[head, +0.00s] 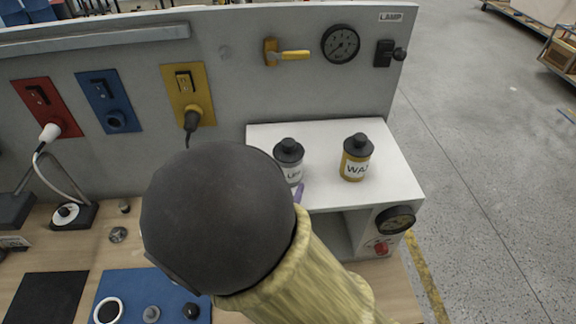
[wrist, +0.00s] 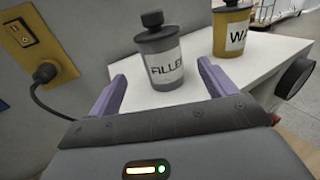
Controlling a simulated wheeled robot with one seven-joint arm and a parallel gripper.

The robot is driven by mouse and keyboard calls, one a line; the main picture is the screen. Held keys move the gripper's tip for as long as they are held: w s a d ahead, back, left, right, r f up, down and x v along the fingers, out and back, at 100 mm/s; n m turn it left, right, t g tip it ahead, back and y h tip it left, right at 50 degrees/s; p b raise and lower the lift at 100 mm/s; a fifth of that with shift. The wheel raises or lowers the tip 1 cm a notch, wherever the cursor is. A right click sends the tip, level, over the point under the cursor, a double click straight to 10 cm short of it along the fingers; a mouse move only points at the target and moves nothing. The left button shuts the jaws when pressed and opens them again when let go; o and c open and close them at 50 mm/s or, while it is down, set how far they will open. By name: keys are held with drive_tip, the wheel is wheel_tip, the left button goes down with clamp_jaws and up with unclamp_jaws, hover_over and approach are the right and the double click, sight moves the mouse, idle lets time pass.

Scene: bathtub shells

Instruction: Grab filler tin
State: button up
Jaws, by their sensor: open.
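The filler tin is a grey can with a dark cap and a white label. It stands upright on the white shelf box (head: 388,207), on its left side, in the head view (head: 289,163). In the wrist view the filler tin (wrist: 161,62) shows its FILLER label. My gripper (wrist: 156,85) is open, its two purple fingers apart, with the tin beyond and between them. I cannot tell from this view whether the tin lies inside the fingers' reach. In the head view my arm hides most of the gripper; only a bit of purple finger shows by the tin.
A yellow wax tin (head: 356,158) stands to the right of the filler tin, a small gap apart. A grey panel (head: 235,80) with switches rises behind. A black plug (head: 192,118) with a cable hangs to the left.

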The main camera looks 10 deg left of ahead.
drive_tip(key=w, duration=0.2)
drive_tip(key=w+d+p, duration=0.1)
drive_tip(key=w, duration=0.2)
drive_tip(key=shift+w+d+r+p, duration=0.1)
drive_tip(key=shift+w+r+p, duration=0.05)
drive_tip(key=shift+p, duration=0.35)
drive_tip(key=w+p, duration=0.2)
drive_tip(key=w+d, duration=0.1)
drive_tip(key=w, duration=0.1)
drive_tip(key=shift+r+p, duration=0.35)
drive_tip(key=shift+p, duration=0.05)
drive_tip(key=shift+w+f, duration=0.25)
drive_tip(key=shift+w, duration=0.15)
drive_tip(key=shift+s, duration=0.15)
